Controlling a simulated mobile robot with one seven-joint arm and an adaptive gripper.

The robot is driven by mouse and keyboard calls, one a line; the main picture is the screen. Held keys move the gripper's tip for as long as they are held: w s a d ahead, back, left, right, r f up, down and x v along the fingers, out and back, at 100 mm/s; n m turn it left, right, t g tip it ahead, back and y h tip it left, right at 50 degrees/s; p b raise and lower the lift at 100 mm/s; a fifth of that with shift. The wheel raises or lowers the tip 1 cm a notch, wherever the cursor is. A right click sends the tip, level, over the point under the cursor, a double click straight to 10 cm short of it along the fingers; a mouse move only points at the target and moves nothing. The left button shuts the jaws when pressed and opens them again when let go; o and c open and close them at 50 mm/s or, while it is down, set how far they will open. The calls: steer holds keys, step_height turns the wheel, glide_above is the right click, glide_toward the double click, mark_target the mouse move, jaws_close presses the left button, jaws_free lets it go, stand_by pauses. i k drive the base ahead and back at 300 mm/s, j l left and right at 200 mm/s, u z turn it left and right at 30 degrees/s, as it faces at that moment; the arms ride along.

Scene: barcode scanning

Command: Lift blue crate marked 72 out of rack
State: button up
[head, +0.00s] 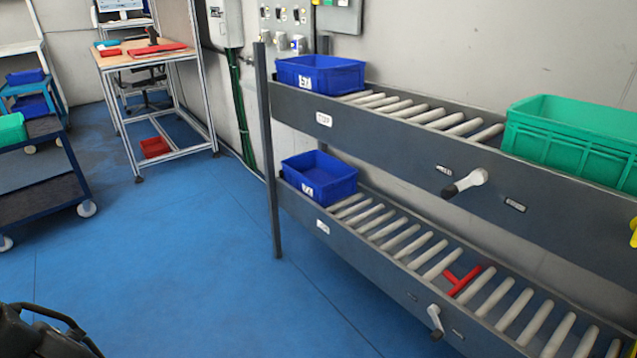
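Two blue crates stand at the left end of a two-level roller rack (400,135). The upper blue crate (335,77) sits on the top rollers, and the lower blue crate (330,185) on the bottom rollers. Each has a white label on its front; the marks are too small and slanted to read surely, so I cannot tell which is 72. Both crates are upright, and no gripper touches them. A black jointed part at the lower left edge seems to be my gripper (45,335), cut off by the frame, far from both crates. Its fingertips are not clearly seen.
A green crate (575,140) sits on the top level at right. A red T-shaped piece (463,280) lies on the lower rollers. Crank handles (465,183) stick out from the rack front. A cart (40,175) and workbench (150,55) stand at left. The blue floor before the rack is clear.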

mark_target(324, 178)
steer(key=i+u, duration=0.15)
steer(key=i, duration=0.4)
steer(key=i+u, duration=0.15)
steer(key=i, duration=0.4)
steer(key=i+l+u, duration=0.15)
steer(key=i, duration=0.4)
steer(key=i+l+u, duration=0.15)
steer(key=i, duration=0.35)
